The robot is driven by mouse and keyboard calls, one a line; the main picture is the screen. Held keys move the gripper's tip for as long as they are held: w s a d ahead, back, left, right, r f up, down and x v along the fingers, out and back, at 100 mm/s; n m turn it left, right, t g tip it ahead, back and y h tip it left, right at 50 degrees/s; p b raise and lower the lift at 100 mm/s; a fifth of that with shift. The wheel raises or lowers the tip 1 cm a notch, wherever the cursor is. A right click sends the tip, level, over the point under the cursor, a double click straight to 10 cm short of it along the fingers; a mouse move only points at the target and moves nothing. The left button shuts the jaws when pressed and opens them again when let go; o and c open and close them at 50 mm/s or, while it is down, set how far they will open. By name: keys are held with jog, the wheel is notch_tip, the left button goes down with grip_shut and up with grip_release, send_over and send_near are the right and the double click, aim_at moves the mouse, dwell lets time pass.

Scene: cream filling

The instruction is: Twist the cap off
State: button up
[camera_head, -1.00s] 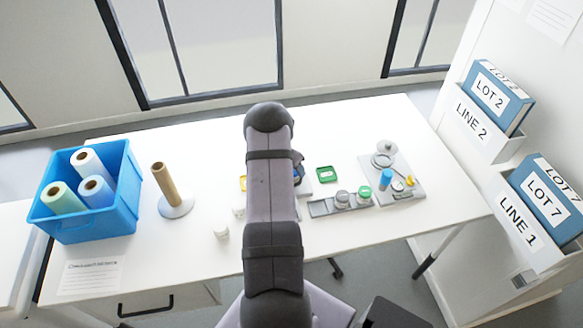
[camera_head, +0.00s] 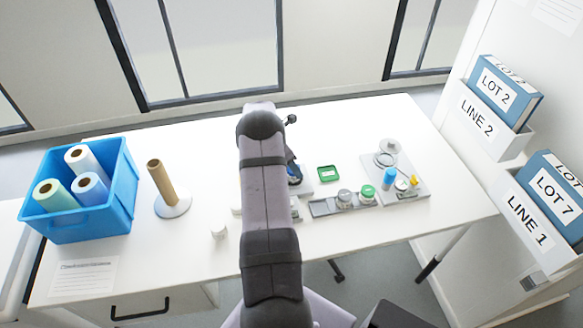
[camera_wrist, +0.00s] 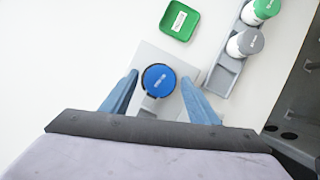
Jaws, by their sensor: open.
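In the wrist view a jar with a round blue cap (camera_wrist: 158,79) stands upright on a light grey plate (camera_wrist: 146,52). My gripper (camera_wrist: 159,92) is open, with one blue finger to the left of the cap and one to the right. There are gaps between the fingers and the cap. The jar's body is hidden beneath the cap. In the head view my arm covers most of this spot; only a bit of the blue cap (camera_head: 295,180) shows at the arm's right edge.
A green tray (camera_wrist: 180,20) lies beyond the plate. A grey rack (camera_wrist: 226,72) at right holds a grey-capped jar (camera_wrist: 245,42) and a green-capped jar (camera_wrist: 265,9). A blue crate of rolls (camera_head: 117,200) and a roll stand (camera_head: 172,206) are far left.

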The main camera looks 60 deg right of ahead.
jog(key=shift+m, duration=0.4)
jog(key=shift+w+f+m+g+b, duration=0.1)
jog(key=shift+m+g+b, duration=0.25)
jog(key=shift+b, duration=0.3)
jog(key=shift+w+d+m+g+y+b, duration=0.1)
jog(key=shift+m+g+y+b, duration=0.25)
jog(key=shift+m+b, duration=0.65)
jog(key=shift+d+m+g+y+b, duration=0.1)
jog(key=shift+m+g+y+b, duration=0.2)
jog(key=shift+m+b, duration=0.65)
jog(key=shift+m, duration=0.5)
jog(key=shift+y, duration=0.25)
jog(key=shift+c, duration=0.5)
jog(key=c, duration=0.9)
jog(key=shift+w+r, duration=0.1)
jog(key=shift+r, duration=0.3)
jog(key=shift+o, duration=0.5)
jog(key=shift+f, duration=0.15)
